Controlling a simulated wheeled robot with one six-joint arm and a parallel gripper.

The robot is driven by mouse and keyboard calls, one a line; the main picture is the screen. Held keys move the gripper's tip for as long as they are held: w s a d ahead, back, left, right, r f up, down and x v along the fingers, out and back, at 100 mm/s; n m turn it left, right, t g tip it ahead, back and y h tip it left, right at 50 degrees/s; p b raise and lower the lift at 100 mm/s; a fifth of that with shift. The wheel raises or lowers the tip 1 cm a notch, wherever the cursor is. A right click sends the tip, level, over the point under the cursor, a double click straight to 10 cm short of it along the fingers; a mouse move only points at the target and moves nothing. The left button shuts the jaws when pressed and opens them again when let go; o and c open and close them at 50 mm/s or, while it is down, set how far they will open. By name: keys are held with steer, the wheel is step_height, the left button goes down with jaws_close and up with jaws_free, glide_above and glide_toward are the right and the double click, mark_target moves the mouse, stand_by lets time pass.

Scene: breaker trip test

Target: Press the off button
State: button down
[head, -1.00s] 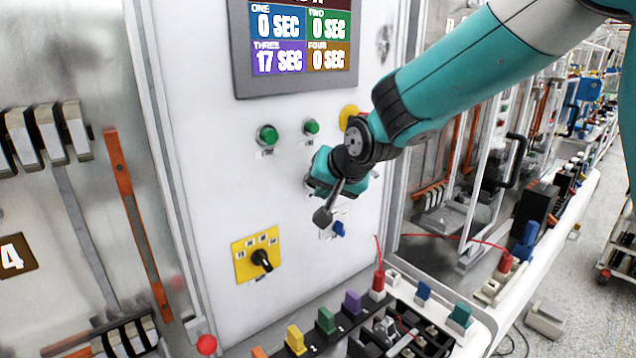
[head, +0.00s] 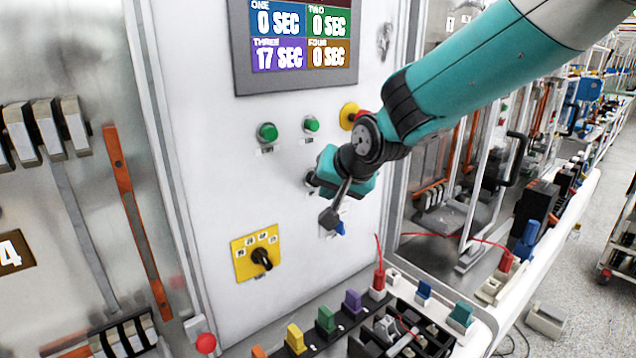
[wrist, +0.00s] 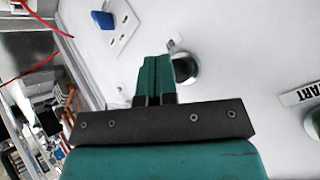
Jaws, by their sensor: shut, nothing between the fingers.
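My gripper (head: 318,180) is in front of the white panel (head: 225,190), below the green buttons. Its teal fingers (wrist: 155,77) are shut and empty in the wrist view. A round button with a silver ring (wrist: 185,68) sits right beside the fingertips and is partly hidden by them. I cannot read a label for it, nor tell if the fingers touch it. A "START" label (wrist: 300,93) is at the right in the wrist view. Two green buttons, left (head: 268,132) and right (head: 312,124), sit above my gripper in the head view.
A screen (head: 292,45) above reads 17 SEC for THREE and 0 SEC for the others. A blue switch (head: 340,228) and a yellow rotary selector (head: 257,256) are lower. Coloured plugs (head: 325,320) stand on the bench below.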

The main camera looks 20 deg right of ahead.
stand_by(0.3)
steer(key=s, duration=0.1)
steer(key=s+d, duration=0.1)
steer(key=s, duration=0.1)
steer(key=s+d+b, duration=0.1)
steer(key=shift+s, duration=0.35)
stand_by(0.5)
steer(key=s+a+f+n+g+b, duration=0.1)
steer(key=s+f+n+g+b, duration=0.1)
steer(key=s, duration=0.6)
steer(key=s+a+f+n+g+y+b, duration=0.1)
steer(key=s+a+f+n+g+b, duration=0.1)
steer(key=s+n, duration=0.3)
steer(key=s+a+f+n+g+b, duration=0.2)
steer(key=s+f+n+g, duration=0.1)
steer(key=s, duration=0.9)
steer(key=shift+s+f+n+g+y, duration=0.3)
steer(key=shift+n+g, duration=0.2)
steer(key=shift+g, duration=0.3)
